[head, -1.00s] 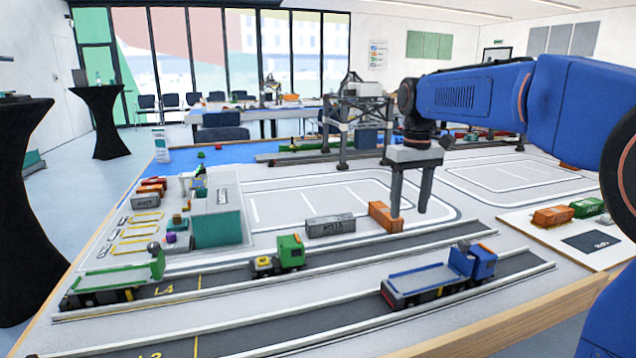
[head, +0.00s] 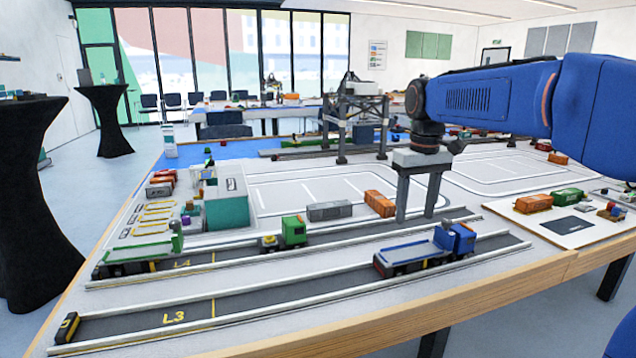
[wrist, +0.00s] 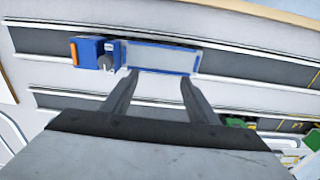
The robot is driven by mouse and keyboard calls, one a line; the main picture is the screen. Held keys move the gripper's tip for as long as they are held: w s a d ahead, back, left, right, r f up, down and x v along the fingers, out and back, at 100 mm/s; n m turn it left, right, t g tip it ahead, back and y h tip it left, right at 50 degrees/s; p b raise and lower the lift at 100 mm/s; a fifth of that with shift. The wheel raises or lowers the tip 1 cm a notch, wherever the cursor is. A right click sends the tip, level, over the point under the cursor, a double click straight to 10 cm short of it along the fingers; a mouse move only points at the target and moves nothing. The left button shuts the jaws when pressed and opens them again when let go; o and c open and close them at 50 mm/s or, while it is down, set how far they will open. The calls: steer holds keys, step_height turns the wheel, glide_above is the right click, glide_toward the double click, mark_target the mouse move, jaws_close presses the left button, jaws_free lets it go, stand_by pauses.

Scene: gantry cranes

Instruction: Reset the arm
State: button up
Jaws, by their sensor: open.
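My gripper (head: 417,218) is open and empty, its two grey fingers pointing down above the lanes on the table, in the head view. In the wrist view my gripper (wrist: 158,78) shows both fingers apart, with nothing between them. A blue flatbed truck (head: 425,250) stands in the front lane, in front of the gripper in the head view; it also shows in the wrist view (wrist: 160,57) past the fingertips. The truck's bed looks empty. An orange container (head: 380,203) stands left of the fingers, apart from them.
A grey container (head: 329,210) stands left of the orange one. A gantry crane (head: 357,115) rises at the back. A white board (head: 570,228) with containers lies at right. Lane L3 is clear at its left.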

steer(key=s+d+f+m+t, duration=0.1)
steer(key=s+f, duration=0.4)
steer(key=s, duration=0.5)
steer(key=s+d+f+m+t, duration=0.1)
steer(key=s+f, duration=0.4)
steer(key=s, duration=0.5)
steer(key=s+d+f+m+t, duration=0.1)
steer(key=s+d+f, duration=0.3)
steer(key=s, duration=0.6)
step_height(320, 180, down, 2)
steer(key=shift+f+t, duration=0.1)
steer(key=shift+t, duration=0.6)
